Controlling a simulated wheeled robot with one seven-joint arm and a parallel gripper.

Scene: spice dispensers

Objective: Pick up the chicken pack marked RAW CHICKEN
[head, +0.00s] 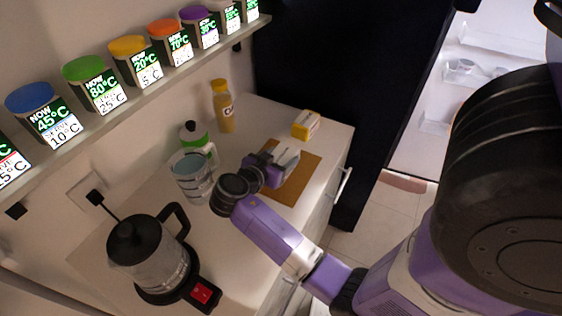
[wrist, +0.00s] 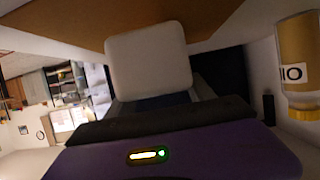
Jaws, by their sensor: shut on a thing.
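My gripper (head: 284,166) is over the brown board (head: 301,186) on the counter and is shut on a pale block-shaped pack (wrist: 148,58). In the wrist view the pack's plain whitish-grey face fills the space in front of my gripper. No RAW CHICKEN marking is readable on it in either view. In the head view my gripper and wrist hide much of the pack. I cannot tell whether it touches the board.
A yellow-and-white box (head: 306,125) lies behind the board. A yellow bottle (head: 223,107), a green-and-white bottle (head: 195,136), a clear jug (head: 190,176) and a coffee pot (head: 148,256) stand on the counter (head: 235,268). Lidded spice dispensers (head: 94,84) line the shelf above.

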